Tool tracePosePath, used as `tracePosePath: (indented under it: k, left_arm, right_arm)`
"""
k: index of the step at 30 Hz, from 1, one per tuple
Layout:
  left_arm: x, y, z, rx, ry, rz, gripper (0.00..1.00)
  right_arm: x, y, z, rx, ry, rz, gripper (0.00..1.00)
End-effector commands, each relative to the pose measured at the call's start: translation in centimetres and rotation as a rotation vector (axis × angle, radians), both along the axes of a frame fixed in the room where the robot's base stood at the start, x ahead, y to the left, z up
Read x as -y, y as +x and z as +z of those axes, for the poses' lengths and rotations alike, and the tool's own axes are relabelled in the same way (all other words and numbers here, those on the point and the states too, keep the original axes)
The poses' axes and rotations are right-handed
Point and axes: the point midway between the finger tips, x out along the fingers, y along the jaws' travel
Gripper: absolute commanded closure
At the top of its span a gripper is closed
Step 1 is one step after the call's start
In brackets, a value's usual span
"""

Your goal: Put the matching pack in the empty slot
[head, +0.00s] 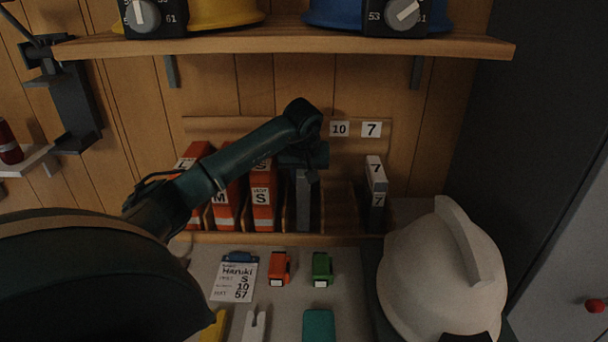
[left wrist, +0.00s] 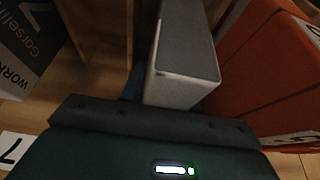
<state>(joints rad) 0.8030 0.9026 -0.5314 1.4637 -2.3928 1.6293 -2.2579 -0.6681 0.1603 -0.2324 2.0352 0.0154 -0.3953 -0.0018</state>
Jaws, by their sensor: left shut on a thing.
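My left gripper (head: 305,165) reaches in from the left and is shut on the top of a plain-looking grey pack (head: 304,205). The pack is upright in the rack, right of the orange S pack (head: 263,198), and its foot seems down in the slot under the 10 label (head: 339,129) or just left of it. In the left wrist view the grey pack (left wrist: 185,60) shows beyond the gripper, beside an orange pack (left wrist: 270,65). An empty slot (head: 339,208) lies between it and the grey 7 pack (head: 376,183). My right gripper is out of view.
Orange L (head: 190,160) and M (head: 222,200) packs fill the left of the rack. A Haruki card (head: 234,280) reads S, 10, 57. Small orange (head: 279,268) and green (head: 322,268) items lie in front. A white helmet (head: 435,275) crowds the right; a shelf (head: 290,42) hangs above.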

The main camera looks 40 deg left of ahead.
Motion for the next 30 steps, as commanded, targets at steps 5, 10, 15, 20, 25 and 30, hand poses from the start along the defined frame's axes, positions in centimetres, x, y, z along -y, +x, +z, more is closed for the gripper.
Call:
tracePosePath:
  k: [5, 10, 15, 20, 25, 30]
  left_arm:
    - [-0.05, 0.00, -0.39, 0.000, 0.001, 0.001, 0.97]
    - [-0.06, -0.01, -0.75, 0.000, 0.000, 0.001, 0.97]
    - [-0.03, -0.01, -0.74, -0.001, 0.001, 0.000, 0.58]
    - [-0.02, -0.01, -0.75, 0.000, 0.000, 0.000, 0.45]
    - [-0.01, -0.01, -0.76, 0.000, 0.000, 0.000, 0.43]
    - [0.01, -0.01, -0.79, -0.001, 0.000, 0.000, 0.43]
  right_arm:
    - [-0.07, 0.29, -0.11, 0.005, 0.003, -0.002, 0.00]
    - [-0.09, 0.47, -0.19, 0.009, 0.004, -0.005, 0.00]
    - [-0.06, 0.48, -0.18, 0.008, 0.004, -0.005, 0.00]
    - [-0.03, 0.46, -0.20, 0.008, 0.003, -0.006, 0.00]
    - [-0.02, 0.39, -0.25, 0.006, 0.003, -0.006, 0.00]
    - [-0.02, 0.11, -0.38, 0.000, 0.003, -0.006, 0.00]
